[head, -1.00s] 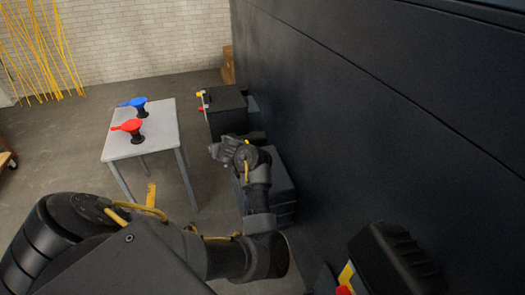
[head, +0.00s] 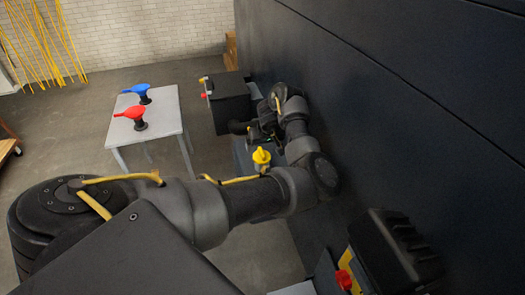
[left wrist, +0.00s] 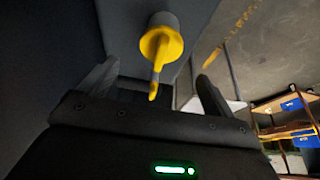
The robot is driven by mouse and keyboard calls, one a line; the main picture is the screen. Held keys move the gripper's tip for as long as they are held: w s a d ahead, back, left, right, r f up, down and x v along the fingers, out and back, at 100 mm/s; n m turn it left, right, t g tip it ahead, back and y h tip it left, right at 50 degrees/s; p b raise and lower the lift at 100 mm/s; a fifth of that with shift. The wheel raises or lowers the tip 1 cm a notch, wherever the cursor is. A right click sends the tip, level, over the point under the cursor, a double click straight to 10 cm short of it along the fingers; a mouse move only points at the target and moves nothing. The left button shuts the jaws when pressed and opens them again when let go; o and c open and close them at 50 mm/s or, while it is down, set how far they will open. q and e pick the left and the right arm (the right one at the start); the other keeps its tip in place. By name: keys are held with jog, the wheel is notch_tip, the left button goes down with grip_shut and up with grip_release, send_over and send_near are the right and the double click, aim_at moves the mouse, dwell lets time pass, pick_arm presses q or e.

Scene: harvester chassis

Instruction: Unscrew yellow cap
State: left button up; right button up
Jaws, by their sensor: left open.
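A yellow cap (left wrist: 160,45) with a narrow handle sits on a dark round neck in the left wrist view. It shows ahead of my open left gripper (left wrist: 155,82), between the lines of the two fingers, with no visible contact. In the head view my left gripper (head: 258,132) is beside the dark wall, in front of a black box. A yellow cap-like piece (head: 261,157) stands just below it, behind my forearm. A smaller yellow cap (head: 203,79) is on the black box (head: 230,103). I cannot tell which one the wrist view shows. My right gripper is out of view.
The dark chassis wall (head: 400,90) runs close along the right. A red knob (head: 344,279) is at lower right. Floor around the table is clear.

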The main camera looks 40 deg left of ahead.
aim_at(262, 152)
pick_arm(q)
jog(key=b+x, duration=0.1)
jog(key=x, duration=0.4)
jog(key=shift+s, duration=0.1)
jog(key=shift+a+f, duration=0.2)
jog(key=shift+f, duration=0.1)
jog(key=shift+w+a+f, duration=0.15)
jog(key=shift+w+f, duration=0.2)
jog(key=shift+f, duration=0.35)
